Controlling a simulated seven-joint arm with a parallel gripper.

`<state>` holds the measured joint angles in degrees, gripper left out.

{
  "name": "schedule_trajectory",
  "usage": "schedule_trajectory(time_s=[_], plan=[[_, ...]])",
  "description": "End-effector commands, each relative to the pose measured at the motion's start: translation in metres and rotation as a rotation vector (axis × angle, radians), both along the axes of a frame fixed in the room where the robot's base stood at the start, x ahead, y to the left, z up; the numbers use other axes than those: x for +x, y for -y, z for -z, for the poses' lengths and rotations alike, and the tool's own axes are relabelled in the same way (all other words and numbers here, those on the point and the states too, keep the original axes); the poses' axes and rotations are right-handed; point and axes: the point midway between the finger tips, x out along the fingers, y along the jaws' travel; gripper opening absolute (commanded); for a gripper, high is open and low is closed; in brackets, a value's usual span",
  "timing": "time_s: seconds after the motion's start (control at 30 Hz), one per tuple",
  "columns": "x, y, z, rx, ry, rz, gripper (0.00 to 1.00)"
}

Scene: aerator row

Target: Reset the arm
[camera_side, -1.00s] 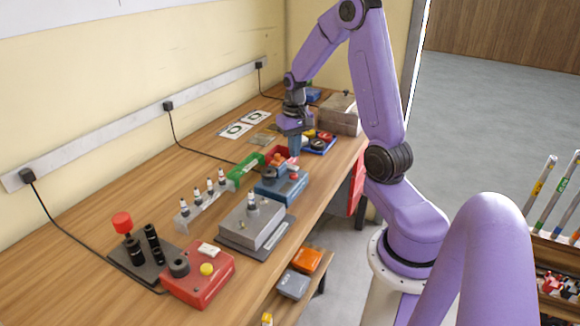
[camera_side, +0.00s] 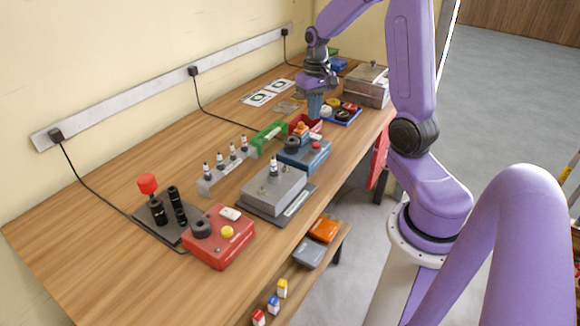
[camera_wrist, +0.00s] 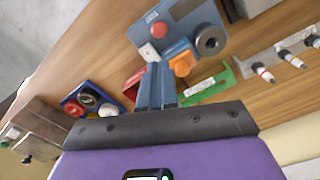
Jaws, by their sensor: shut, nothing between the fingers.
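My gripper (camera_side: 314,108) points down over the far half of the bench, its blue fingers together and empty. In the wrist view my gripper (camera_wrist: 156,66) shows two blue fingers side by side with nothing between them. They appear above the bench, near the blue machine (camera_side: 316,156), the red tray (camera_side: 313,122) and the green holder (camera_side: 266,137). The blue machine (camera_wrist: 180,28) has a red button and a dark ring in the wrist view. I cannot tell the exact height of the fingertips.
A clear rack (camera_side: 222,172) holds several small upright parts. A grey block (camera_side: 270,193), a red box (camera_side: 220,244) and a black stand (camera_side: 165,225) stand nearer. A blue tray (camera_side: 352,119) of round pieces and a grey box (camera_side: 366,88) lie beyond. The bench's front-left is bare.

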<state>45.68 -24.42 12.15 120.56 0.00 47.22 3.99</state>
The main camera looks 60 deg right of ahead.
Motion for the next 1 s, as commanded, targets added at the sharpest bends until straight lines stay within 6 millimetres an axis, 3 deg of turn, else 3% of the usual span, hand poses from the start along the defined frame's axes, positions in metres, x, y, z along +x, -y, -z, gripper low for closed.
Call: schedule_trajectory(time_s=[0.23,0.5,0.8,1.0], plan=[[-0.006,-0.088,-0.013,-0.002,0.008,-0.312,0.00],[-0.045,-0.170,-0.024,0.000,0.014,-0.660,0.00],[-0.113,-0.232,-0.031,0.003,0.023,-1.049,0.00],[-0.164,-0.253,-0.033,0.007,0.028,-1.299,0.00]])
